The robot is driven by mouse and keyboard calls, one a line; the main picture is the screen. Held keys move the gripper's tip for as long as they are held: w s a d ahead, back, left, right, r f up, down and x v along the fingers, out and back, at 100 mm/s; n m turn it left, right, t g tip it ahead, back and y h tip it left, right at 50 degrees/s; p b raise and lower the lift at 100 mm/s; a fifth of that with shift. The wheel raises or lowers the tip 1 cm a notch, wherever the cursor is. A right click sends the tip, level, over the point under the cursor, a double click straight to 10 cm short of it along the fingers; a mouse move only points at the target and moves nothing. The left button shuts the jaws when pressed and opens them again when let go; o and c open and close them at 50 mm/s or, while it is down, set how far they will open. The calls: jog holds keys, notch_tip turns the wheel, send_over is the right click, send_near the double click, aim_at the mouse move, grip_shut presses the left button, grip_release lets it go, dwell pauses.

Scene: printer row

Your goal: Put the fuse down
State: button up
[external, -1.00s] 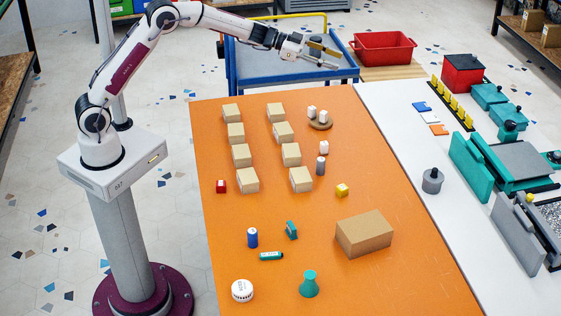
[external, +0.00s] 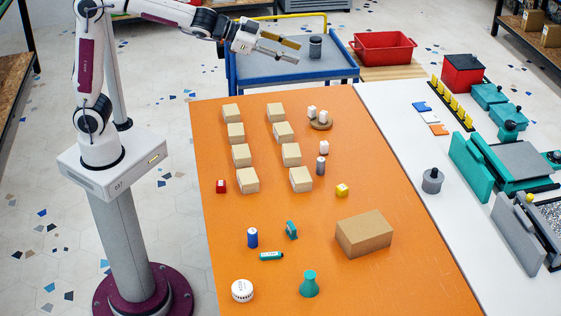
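My gripper (external: 288,49) is open and empty above the blue cart (external: 295,78), with a gap between its two fingers. A dark grey cylinder (external: 315,47) stands upright on the cart's grey top, to the right of the fingertips and apart from them. No object is clearly marked as the fuse, and I cannot tell for sure that this cylinder is it. A smaller grey cylinder (external: 320,166) stands on the orange table (external: 275,215).
Two rows of cardboard boxes (external: 235,133) stand on the orange table, with a larger box (external: 363,234) nearer the front. A red bin (external: 383,48) is right of the cart. Teal machines (external: 510,165) line the white counter (external: 390,130).

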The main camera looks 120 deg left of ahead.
jog(key=s+d+f+m+g+h, duration=0.1)
jog(key=s+d+f, duration=0.4)
jog(key=s+d, duration=0.5)
jog(key=s+d+f+m+g+h, duration=0.1)
jog(key=s+d+f+g+h, duration=0.2)
jog(key=s+d, duration=0.8)
jog(key=s+d+f+m+g+h, duration=0.1)
jog(key=s+d+f+h, duration=0.2)
jog(key=s+d+f, duration=0.4)
jog(key=s+d, duration=0.3)
jog(key=d, duration=0.4)
jog(key=shift+s+d+g+h, duration=0.15)
jog(key=shift+d+g+h, duration=0.15)
jog(key=shift+g+h, duration=0.1)
